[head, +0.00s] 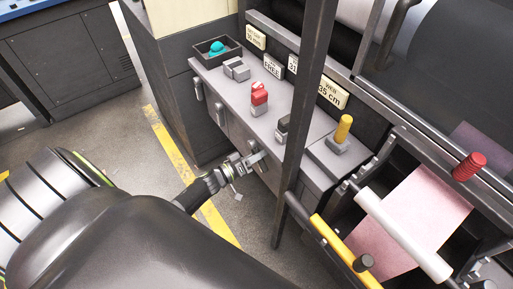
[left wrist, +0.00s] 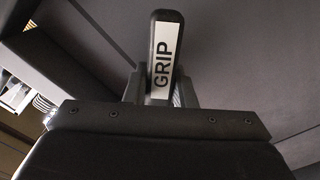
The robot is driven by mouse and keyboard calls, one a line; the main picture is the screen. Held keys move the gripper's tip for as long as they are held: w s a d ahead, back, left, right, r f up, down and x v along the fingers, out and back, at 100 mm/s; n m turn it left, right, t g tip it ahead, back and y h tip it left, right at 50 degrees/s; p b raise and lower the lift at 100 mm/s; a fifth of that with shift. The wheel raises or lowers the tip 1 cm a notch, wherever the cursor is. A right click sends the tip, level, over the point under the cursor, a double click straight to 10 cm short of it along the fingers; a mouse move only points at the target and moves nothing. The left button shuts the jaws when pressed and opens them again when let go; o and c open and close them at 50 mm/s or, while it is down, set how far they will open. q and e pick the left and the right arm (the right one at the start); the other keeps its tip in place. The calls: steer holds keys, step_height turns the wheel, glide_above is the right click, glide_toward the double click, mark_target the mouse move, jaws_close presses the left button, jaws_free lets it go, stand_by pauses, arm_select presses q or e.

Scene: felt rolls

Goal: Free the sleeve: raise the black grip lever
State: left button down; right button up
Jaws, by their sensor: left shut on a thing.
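The black grip lever (left wrist: 163,55) shows in the left wrist view, with a white label reading GRIP along its face. Its lower end runs down behind the dark body of my left gripper (left wrist: 160,140). In the head view my left gripper (head: 250,160) is at the front face of the grey console (head: 228,100), below its top edge. It is shut on the grip lever, whose held part is mostly hidden by the gripper. The sleeve cannot be made out for certain. My right gripper is not in view.
On the console top stand a teal knob (head: 216,47), a red switch (head: 259,97), a black switch (head: 283,128) and a yellow lever (head: 343,129). A dark upright post (head: 304,110) crosses in front. Pink felt (head: 420,205) and a white roller (head: 400,232) lie right.

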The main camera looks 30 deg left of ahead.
arm_select(q)
steer(key=shift+s+d+r+n+p, duration=0.15)
steer(key=shift+r+n+p, duration=0.15)
steer(key=shift+n+p, duration=0.45)
steer(key=c, duration=1.2)
jaws_free()
steer(key=v, duration=1.7)
steer(key=shift+b, duration=0.45)
steer(key=shift+s+f, duration=0.1)
steer(key=shift+s, duration=0.05)
